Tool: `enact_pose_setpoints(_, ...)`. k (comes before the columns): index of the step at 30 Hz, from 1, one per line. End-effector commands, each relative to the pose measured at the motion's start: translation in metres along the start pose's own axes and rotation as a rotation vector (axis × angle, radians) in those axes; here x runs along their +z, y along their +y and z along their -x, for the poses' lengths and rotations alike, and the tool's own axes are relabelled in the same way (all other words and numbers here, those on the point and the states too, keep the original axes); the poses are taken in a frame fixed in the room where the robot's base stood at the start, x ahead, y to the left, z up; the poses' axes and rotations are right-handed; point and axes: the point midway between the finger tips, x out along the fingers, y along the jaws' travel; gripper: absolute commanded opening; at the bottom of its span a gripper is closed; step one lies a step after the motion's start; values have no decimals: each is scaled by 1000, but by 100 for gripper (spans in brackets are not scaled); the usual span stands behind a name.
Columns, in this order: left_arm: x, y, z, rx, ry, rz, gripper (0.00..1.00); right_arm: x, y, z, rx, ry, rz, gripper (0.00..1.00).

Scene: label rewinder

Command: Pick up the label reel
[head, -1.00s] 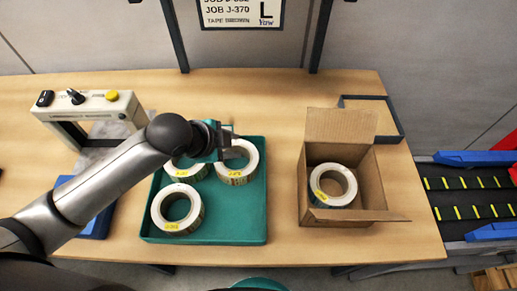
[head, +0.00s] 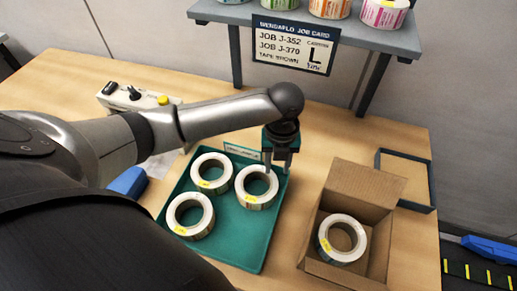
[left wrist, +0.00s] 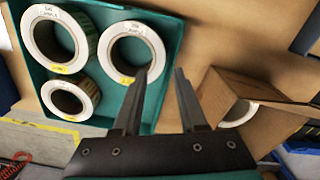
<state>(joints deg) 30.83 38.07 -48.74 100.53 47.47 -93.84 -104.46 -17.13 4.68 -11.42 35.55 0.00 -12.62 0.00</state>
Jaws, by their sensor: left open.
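Three white label reels with yellow tags lie flat in a green tray (head: 238,240): one at the back left (head: 211,173), one at the right (head: 257,187) and one at the front (head: 191,215). A fourth reel (head: 342,239) lies in an open cardboard box (head: 362,188). My left gripper (head: 278,168) is open and empty, above the tray's right back edge, just beside the right reel. In the left wrist view its fingers (left wrist: 162,92) point between the nearest tray reel (left wrist: 131,52) and the box (left wrist: 225,95). My right gripper is not seen.
A shelf (head: 330,28) with several coloured reels and a job card (head: 294,44) stands at the back. A dark-rimmed tray (head: 405,178) lies behind the box. A grey device (head: 140,99) stands at the back left. A conveyor (head: 485,262) is at the right.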

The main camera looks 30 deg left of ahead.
Motion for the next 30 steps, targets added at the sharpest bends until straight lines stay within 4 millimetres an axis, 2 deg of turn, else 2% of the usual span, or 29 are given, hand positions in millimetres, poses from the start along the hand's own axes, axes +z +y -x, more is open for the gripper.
enact_pose_setpoints(1, -1, 0, -14, 2, 3, 1, 41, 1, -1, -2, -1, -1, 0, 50)
enact_pose_setpoints(6, 0, 0, -40, 0, 1, 1, 41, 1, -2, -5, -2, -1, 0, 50)
enact_pose_setpoints(14, 2, 0, -57, -1, -1, 1, 41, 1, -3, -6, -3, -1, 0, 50)
enact_pose_setpoints(24, 8, 3, -98, -2, -1, 2, 41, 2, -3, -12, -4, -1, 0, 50)
enact_pose_setpoints(30, 8, 3, -101, -2, -3, 1, 41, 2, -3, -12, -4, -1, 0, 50)
